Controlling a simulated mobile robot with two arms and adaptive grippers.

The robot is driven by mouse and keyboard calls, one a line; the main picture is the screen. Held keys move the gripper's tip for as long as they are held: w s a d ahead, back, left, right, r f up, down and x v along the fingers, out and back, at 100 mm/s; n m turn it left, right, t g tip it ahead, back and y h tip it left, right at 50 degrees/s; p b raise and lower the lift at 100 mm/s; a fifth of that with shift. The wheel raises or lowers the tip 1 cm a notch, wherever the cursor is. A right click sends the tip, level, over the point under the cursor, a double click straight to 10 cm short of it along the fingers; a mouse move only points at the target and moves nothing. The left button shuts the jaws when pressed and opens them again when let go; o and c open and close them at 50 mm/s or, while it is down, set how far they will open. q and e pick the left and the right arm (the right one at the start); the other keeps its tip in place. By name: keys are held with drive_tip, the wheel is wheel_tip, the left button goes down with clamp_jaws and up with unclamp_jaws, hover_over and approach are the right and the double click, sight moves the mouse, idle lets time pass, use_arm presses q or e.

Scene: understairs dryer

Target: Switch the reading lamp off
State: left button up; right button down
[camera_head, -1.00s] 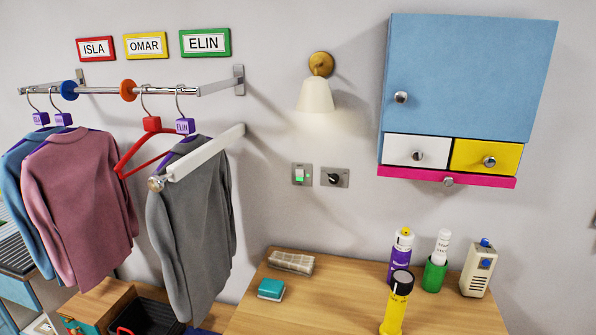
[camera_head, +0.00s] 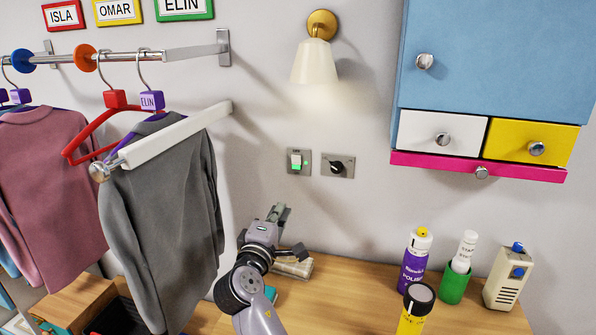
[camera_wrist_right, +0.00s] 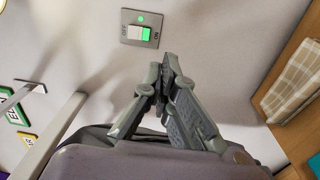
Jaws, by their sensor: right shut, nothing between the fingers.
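The reading lamp (camera_head: 315,62) is a cream shade on a brass wall mount, and the wall below it is brightly lit. Below it a grey plate holds a rocker switch (camera_head: 298,161), white with a green part. In the right wrist view the rocker switch (camera_wrist_right: 141,29) has OFF and ON marks, with green showing at the ON side and a green light on the plate. My right gripper (camera_head: 279,212) is shut and empty, below the switch and apart from it. Its closed fingers (camera_wrist_right: 163,75) point toward the wall in the wrist view. My left gripper is not in view.
A plate with a black rotary knob (camera_head: 338,167) sits just right of the switch. A grey shirt (camera_head: 165,210) hangs left of my arm. A folded checked cloth (camera_wrist_right: 293,80) lies on the wooden counter (camera_head: 350,290). Bottles stand further right, under the blue cabinet (camera_head: 500,60).

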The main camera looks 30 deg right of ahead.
wheel_tip(320, 180, up, 3)
drive_tip(key=w+h, duration=0.1)
drive_tip(key=p, duration=0.4)
approach(296, 161)
drive_tip(key=shift+n, duration=0.3)
drive_tip(key=x, duration=0.6)
drive_tip(key=shift+w+d, duration=0.35)
drive_tip(key=shift+d, duration=0.1)
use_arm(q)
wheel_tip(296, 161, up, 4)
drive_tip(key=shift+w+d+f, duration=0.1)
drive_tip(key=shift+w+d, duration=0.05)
